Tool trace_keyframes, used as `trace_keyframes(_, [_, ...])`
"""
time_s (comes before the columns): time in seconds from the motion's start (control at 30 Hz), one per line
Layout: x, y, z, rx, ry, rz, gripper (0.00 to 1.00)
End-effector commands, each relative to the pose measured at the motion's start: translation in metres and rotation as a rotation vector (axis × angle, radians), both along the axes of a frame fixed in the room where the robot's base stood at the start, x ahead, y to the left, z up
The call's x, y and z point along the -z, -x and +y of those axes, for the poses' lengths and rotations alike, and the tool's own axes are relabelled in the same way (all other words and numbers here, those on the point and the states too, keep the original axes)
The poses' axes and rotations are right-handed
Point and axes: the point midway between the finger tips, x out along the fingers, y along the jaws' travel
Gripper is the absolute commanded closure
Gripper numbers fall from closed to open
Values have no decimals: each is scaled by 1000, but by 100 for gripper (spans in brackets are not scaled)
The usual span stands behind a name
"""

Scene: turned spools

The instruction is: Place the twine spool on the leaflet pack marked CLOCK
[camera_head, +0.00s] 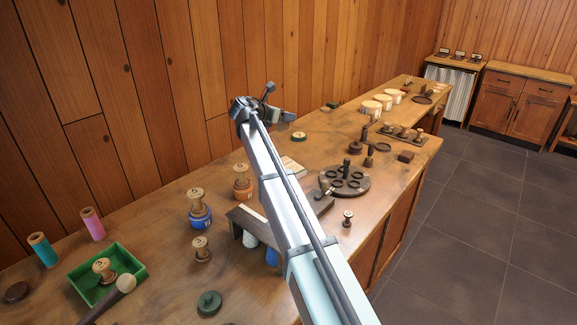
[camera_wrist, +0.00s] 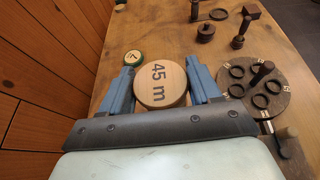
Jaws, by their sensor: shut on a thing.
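In the wrist view a round wooden spool end marked "45 m" (camera_wrist: 160,82) sits between the two blue fingers of my gripper (camera_wrist: 163,88), which is shut on it. The rest of this spool is hidden, so I cannot see any twine. In the head view my gripper (camera_head: 275,114) is raised over the bench by the plank wall, and the held spool is not clear there. A flat cream pack (camera_head: 293,166) lies on the bench partly behind my arm. I cannot read any marking on it, so I cannot tell whether it is the CLOCK leaflet pack.
A green-rimmed disc (camera_head: 299,137) lies on the bench near my gripper. A dark round holder (camera_head: 344,181) with several rings stands to the right. Several spools, including one with blue thread (camera_head: 199,216), and a green tray (camera_head: 84,279) stand nearer.

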Motion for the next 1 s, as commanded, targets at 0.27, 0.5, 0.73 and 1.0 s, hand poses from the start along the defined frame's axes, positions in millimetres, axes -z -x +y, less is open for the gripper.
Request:
trace_keyframes(0.27, [21, -2, -23, 29, 0, 0, 69])
trace_keyframes(0.5, [46, -2, -23, 30, 0, -1, 69])
trace_keyframes(0.73, [68, -2, -22, 29, 1, 1, 69])
trace_keyframes(1.0, [108, -2, -22, 29, 1, 1, 69])
